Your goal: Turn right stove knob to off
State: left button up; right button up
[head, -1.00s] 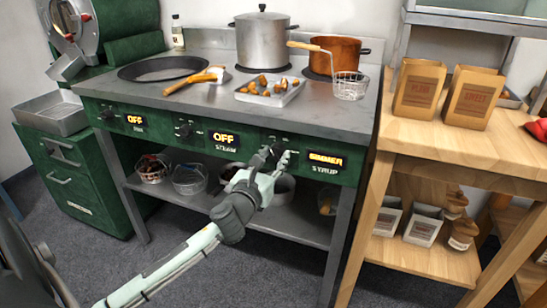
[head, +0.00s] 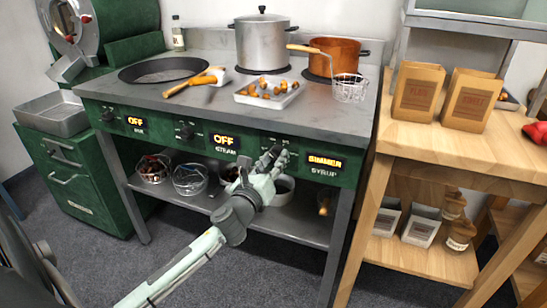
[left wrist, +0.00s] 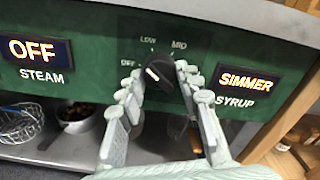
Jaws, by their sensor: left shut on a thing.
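The right stove knob (left wrist: 161,74) is black with a white pointer mark, on the green front panel beside the display (left wrist: 246,84) that reads SIMMER over the word SYRUP. Dial labels OFF, LOW and MID stand around it. The white mark faces the left side, toward the OFF label. My left gripper (head: 266,162) reaches up to the panel from the front; in the left wrist view its two fingers are shut on the knob's sides, and they hide part of it. The SYRUP display (head: 324,162) also shows in the head view. My right gripper is out of view.
The STEAM display (head: 224,141) and the left display (head: 135,121) both read OFF. A steel pot (head: 262,45), a copper pot (head: 337,58), a tray of chestnuts (head: 244,99) and a pan (head: 160,69) stand on the stove. A wooden table (head: 430,150) stands at right.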

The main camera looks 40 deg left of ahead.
pick_arm(q)
jog(key=shift+r+n, duration=0.1)
jog(key=shift+n, duration=0.5)
jog(key=n, duration=0.2)
jog(key=shift+n+p, duration=0.3)
jog(key=shift+p, duration=0.1)
jog(key=shift+n+p, duration=0.35)
jog(key=shift+n, duration=1.55)
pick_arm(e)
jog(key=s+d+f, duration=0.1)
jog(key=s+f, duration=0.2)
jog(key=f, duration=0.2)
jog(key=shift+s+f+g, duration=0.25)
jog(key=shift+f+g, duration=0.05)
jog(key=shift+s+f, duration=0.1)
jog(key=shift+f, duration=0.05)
pick_arm(q)
jog(key=o, duration=1.2)
jog(key=shift+c, duration=0.2)
jog(key=shift+s+d, duration=0.1)
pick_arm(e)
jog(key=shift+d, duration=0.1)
